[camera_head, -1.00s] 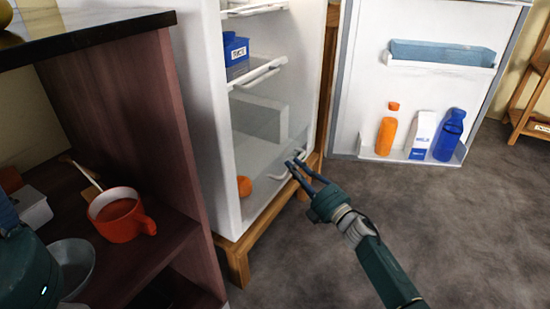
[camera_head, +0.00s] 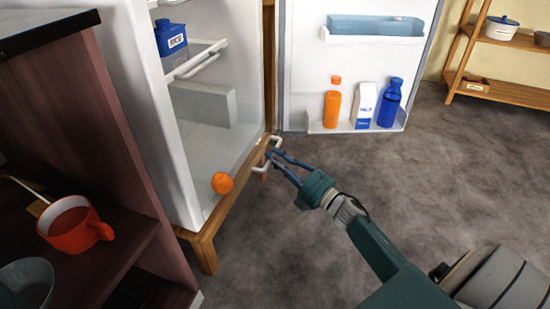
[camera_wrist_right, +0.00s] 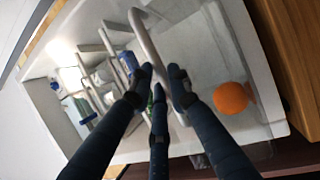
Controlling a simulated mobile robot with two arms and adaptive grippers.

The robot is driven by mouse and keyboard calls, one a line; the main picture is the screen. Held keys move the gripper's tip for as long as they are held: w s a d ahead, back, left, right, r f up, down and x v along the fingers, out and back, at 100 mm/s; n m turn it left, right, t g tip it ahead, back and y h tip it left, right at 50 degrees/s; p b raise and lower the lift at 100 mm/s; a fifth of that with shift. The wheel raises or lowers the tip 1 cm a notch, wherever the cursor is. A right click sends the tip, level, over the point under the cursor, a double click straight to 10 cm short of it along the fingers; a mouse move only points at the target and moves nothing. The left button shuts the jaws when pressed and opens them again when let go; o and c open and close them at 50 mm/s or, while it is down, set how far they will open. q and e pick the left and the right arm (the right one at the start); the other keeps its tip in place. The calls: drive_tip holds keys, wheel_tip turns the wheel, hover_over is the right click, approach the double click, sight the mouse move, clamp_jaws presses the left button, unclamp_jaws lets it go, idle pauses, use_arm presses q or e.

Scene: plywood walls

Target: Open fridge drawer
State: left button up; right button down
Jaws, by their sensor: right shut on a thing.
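The fridge (camera_head: 165,130) stands open at the left of the head view. Its clear bottom drawer is hard to make out against the white interior. An orange (camera_head: 222,183) shows low in the fridge and in the wrist view (camera_wrist_right: 232,97). The drawer's white handle (camera_head: 260,168) sticks out past the fridge's front edge; in the wrist view the handle is a grey bar (camera_wrist_right: 143,28). My right gripper (camera_head: 272,157) is shut on this handle, its fingers (camera_wrist_right: 160,80) around the bar. My left gripper is not in view.
The open fridge door (camera_head: 370,60) holds bottles and a carton at the back. A dark wooden cabinet (camera_head: 95,130) with a red mug (camera_head: 75,225) and a bowl (camera_head: 28,282) is at the left. Grey floor (camera_head: 450,170) is free at the right.

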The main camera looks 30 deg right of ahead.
drive_tip(key=c, duration=1.6)
unclamp_jaws()
drive_tip(key=v, duration=1.2)
drive_tip(key=shift+s, duration=0.1)
